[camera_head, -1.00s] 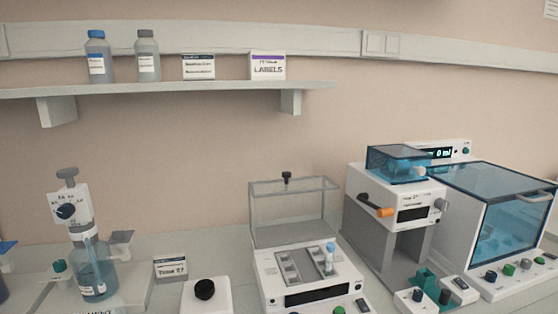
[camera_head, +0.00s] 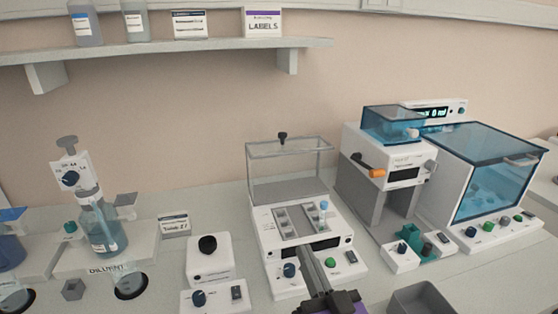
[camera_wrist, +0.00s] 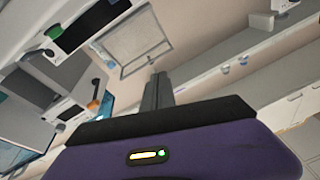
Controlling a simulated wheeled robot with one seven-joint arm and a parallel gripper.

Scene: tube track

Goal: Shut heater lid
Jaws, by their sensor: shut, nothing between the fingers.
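The heater (camera_head: 268,222) is a white block unit on the bench with slots in its top and a tube with a light-blue cap (camera_head: 324,207) in one slot. Its clear lid (camera_head: 288,172) stands raised at the back, with a dark knob (camera_head: 282,138) on its upper edge. The lid also shows in the wrist view (camera_wrist: 135,38) beyond my fingers. My gripper (camera_head: 306,254) is shut and empty, in front of the heater's front panel in the head view. It is apart from the lid. In the wrist view, my gripper (camera_wrist: 157,80) points up towards the lid side.
To the right stand a white machine with an orange-tipped lever (camera_head: 376,172) and a blue-lidded cabinet (camera_head: 500,170). A diluent bottle (camera_head: 100,228) stands at the left. A black-knobbed unit (camera_head: 208,258) is left of the heater. A grey bin (camera_head: 420,298) is at the front right.

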